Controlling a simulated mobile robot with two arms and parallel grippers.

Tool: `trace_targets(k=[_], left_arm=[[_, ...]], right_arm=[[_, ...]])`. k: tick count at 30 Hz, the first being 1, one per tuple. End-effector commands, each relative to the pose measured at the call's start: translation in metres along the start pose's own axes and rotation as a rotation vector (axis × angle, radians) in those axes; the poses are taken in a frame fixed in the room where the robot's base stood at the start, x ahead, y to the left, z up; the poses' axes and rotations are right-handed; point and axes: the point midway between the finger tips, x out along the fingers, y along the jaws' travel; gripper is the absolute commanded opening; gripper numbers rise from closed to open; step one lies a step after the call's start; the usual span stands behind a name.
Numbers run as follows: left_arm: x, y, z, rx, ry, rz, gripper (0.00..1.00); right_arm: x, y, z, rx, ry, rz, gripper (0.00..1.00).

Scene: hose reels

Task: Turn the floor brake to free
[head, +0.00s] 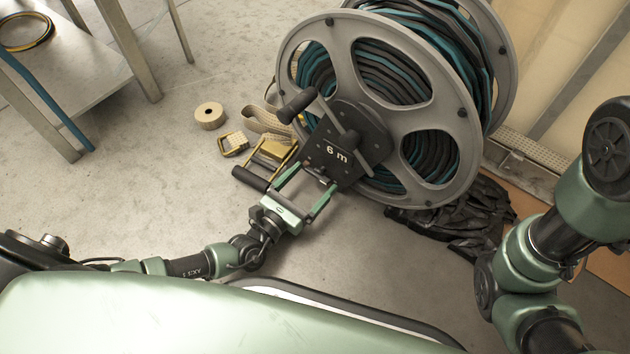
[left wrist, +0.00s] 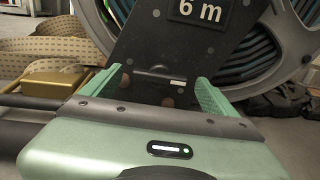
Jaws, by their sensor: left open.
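The hose reel (head: 418,88) stands upright at the upper middle, wound with black and teal hose. Its dark stand plate, marked "6 m" (head: 337,154), also shows in the left wrist view (left wrist: 197,45). A small dark bar with a pale mark (left wrist: 160,78) sits low on that plate; it may be the floor brake, but I cannot read its setting. My left gripper (head: 307,185) is open and points at the plate's lower part. In the left wrist view its two green fingers (left wrist: 155,90) stand either side of the bar, with nothing visibly gripped. My right gripper is out of view.
A yellow ratchet buckle (head: 272,155) with a black handle and beige webbing lies left of my left gripper. A tape roll (head: 209,116) lies beyond it. Crumpled black sheeting (head: 465,218) lies under the reel. A metal table (head: 75,68) stands at upper left.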

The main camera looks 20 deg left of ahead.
Motion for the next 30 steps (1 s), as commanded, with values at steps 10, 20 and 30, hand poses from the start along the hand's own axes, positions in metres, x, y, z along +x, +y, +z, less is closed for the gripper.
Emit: trace_targets(k=[10, 20, 30], left_arm=[[0.016, 0.0, -0.001, 0.0, 0.002, 0.0, 0.89], [0.016, 0.0, -0.001, 0.0, 0.002, 0.0, 0.28], [0.016, 0.0, -0.001, -0.046, 0.002, 0.0, 0.27]], right_arm=[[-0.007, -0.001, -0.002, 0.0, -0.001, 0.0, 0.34], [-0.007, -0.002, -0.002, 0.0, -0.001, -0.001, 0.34], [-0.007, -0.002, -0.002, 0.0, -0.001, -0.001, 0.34]])
